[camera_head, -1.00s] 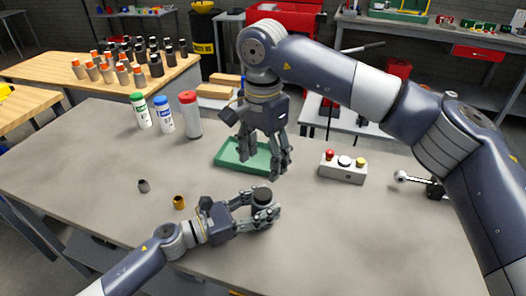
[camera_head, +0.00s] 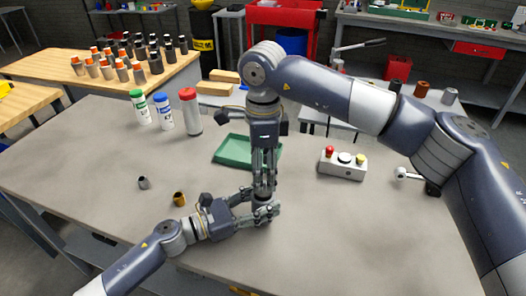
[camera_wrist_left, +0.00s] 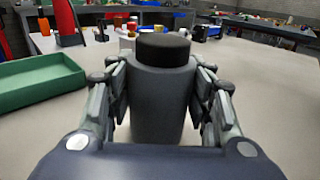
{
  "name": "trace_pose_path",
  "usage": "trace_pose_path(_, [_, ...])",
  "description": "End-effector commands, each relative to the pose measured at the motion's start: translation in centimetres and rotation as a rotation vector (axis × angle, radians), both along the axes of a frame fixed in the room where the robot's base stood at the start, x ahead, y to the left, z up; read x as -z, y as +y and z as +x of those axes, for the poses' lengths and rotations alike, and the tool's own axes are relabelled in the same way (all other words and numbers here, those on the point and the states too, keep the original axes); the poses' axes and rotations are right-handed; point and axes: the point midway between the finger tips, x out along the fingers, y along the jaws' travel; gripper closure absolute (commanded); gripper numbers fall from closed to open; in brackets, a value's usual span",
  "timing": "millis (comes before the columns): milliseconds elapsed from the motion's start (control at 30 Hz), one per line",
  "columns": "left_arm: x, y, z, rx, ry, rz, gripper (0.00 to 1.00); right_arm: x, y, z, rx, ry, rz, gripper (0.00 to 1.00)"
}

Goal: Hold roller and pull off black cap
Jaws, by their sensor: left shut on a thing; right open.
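The grey roller (camera_wrist_left: 158,105) stands upright between the fingers of my left gripper (camera_head: 265,214), which is shut on its sides just above the table. The black cap (camera_wrist_left: 163,48) sits on top of the roller in the left wrist view. In the head view, the fingers of my right gripper hide the cap and most of the roller. My right gripper (camera_head: 265,190) points straight down over the roller and is open. The left wrist view shows no right fingers around the cap, so the height of the right gripper above it is unclear.
A green tray (camera_head: 232,163) lies just behind the grippers. A button box (camera_head: 343,174) stands to the right. Green-, blue- and red-capped bottles (camera_head: 193,118) stand at the back left. A small grey part (camera_head: 143,183) and a brass part (camera_head: 179,199) lie left. The front right table is clear.

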Motion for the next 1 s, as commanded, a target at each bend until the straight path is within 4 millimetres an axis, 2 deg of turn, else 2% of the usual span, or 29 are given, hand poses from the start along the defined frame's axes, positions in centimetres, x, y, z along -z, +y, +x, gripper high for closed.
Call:
trace_pose_path(100, [0.0,0.0,0.0,-0.001,-0.001,0.0,0.95,2.3,0.0,-0.1,-0.001,0.003,0.0,0.39])
trace_pose_path(300, [0.0,0.0,0.0,-0.001,-0.001,0.0,0.95,4.9,0.0,0.0,-0.001,0.001,0.0,0.39])
trace_pose_path(500, [0.0,0.0,0.1,-0.001,-0.001,0.0,0.95,5.9,0.0,0.0,-0.002,-0.001,0.001,0.39])
trace_pose_path(733, [0.0,0.0,0.1,-0.001,-0.001,0.0,0.95,6.0,0.0,0.0,-0.002,-0.001,0.0,0.39])
trace_pose_path(767, [0.0,0.0,0.1,-0.001,-0.001,0.0,0.95,6.0,0.0,0.0,-0.002,-0.001,0.0,0.41])
trace_pose_path(900, [0.0,0.0,0.1,-0.001,-0.001,0.0,0.95,6.0,0.0,0.0,-0.002,-0.001,0.0,0.73])
trace_pose_path(1000, [0.0,0.0,0.1,-0.001,-0.001,0.0,0.95,6.0,0.0,0.0,-0.002,-0.001,0.0,0.93])
